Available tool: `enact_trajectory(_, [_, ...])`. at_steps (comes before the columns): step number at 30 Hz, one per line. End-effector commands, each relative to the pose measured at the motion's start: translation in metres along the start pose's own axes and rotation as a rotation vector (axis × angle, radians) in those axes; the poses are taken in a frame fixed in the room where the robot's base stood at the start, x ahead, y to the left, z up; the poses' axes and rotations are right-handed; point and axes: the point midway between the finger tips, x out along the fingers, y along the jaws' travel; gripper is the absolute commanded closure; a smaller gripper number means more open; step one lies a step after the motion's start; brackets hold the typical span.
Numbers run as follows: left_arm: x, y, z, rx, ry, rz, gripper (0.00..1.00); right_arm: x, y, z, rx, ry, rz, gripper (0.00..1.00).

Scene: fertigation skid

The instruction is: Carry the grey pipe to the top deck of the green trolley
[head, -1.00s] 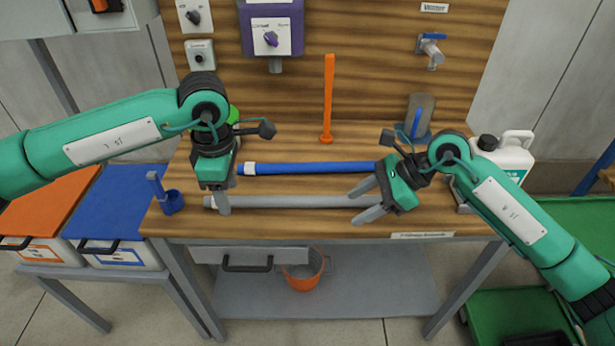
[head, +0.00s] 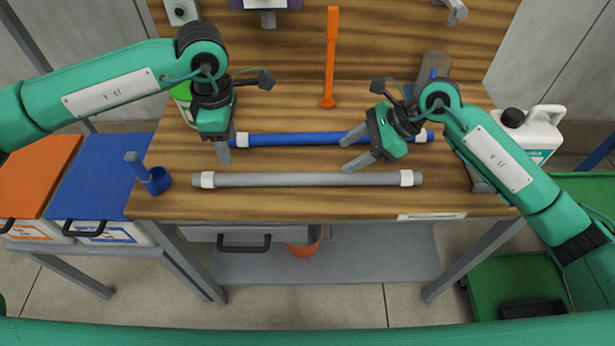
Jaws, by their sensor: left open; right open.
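The grey pipe (head: 300,180) lies flat across the front of the wooden bench, with a white collar near each end. My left gripper (head: 226,150) is open and empty above the bench, behind the pipe's left part. My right gripper (head: 355,152) is open, its fingers pointing left, just behind the pipe's right half. Neither gripper holds the pipe. The green trolley (head: 590,190) stands at the right edge of the view, partly hidden by my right arm; its lower deck (head: 490,290) shows below.
A blue pipe (head: 290,139) lies behind the grey one. Blue (head: 95,180) and orange (head: 30,175) lidded boxes are at the left.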

Motion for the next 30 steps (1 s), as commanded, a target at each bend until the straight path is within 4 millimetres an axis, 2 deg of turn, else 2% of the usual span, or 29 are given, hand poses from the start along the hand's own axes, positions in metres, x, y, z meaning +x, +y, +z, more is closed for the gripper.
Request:
enact_trajectory(9, [0.065,-0.001,-0.001,0.0,0.002,-0.004,0.46,0.065,0.001,0.0,0.002,-0.002,0.004,0.46])
enact_trajectory(15, [0.096,-0.001,0.0,-0.001,0.001,-0.002,0.46,0.097,0.001,0.0,0.001,-0.001,0.003,0.46])
enact_trajectory(21, [0.113,0.0,0.0,0.0,0.0,0.0,0.46,0.113,0.0,0.0,0.001,-0.001,0.0,0.46])
enact_trajectory(30, [0.116,0.0,0.0,0.0,0.0,0.0,0.46,0.116,0.0,0.0,0.001,0.0,0.0,0.46])
